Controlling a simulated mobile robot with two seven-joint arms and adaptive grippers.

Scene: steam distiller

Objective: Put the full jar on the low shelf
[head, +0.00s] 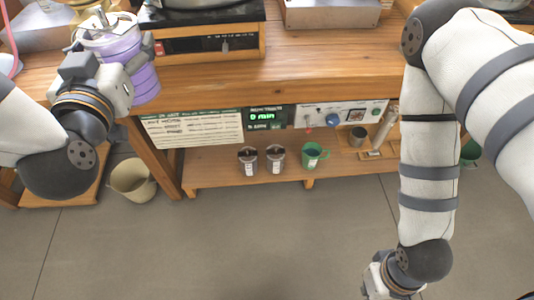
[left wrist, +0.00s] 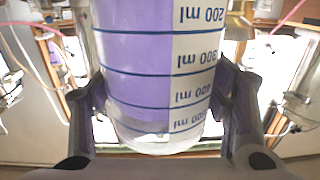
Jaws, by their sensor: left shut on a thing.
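The jar (head: 146,86) is clear, with violet contents and dark ring lines, at the upper left of the head view. My left gripper (head: 128,66) is shut on it, level with the bench top's front edge. In the left wrist view the jar (left wrist: 150,65) stands between both fingers, its printed ml marks upside down in the picture. The low shelf (head: 225,172) is a wooden board under the bench. My right gripper (head: 380,285) is at the bottom edge of the head view, partly cut off; its fingers cannot be made out.
A beige bucket (head: 132,180) stands on the floor at left. The shelf's left part looks clear.

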